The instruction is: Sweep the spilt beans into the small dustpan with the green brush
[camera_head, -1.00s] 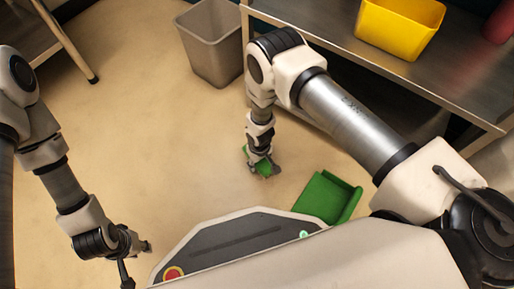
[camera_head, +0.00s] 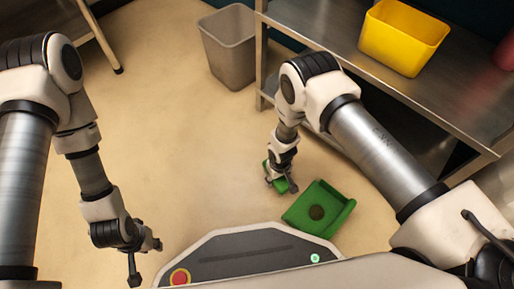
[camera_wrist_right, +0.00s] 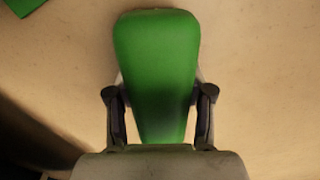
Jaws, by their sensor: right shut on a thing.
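The green brush (camera_head: 281,186) is down at the floor in my right gripper (camera_head: 280,181). In the right wrist view the brush (camera_wrist_right: 155,60) sits between the two fingers of my right gripper (camera_wrist_right: 160,93), which are shut on it. The green dustpan (camera_head: 330,226) lies on the floor just right of the brush, apart from it. A green corner of the dustpan (camera_wrist_right: 22,5) shows in the right wrist view. My left gripper (camera_head: 146,260) is empty, its fingers spread, at the lower left.
A grey bin (camera_head: 228,50) stands on the floor by the steel table (camera_head: 330,45). A yellow tub (camera_head: 400,42) is on the table. A table leg (camera_head: 105,40) stands at the upper left. The floor left of the brush is clear, with no loose beans visible.

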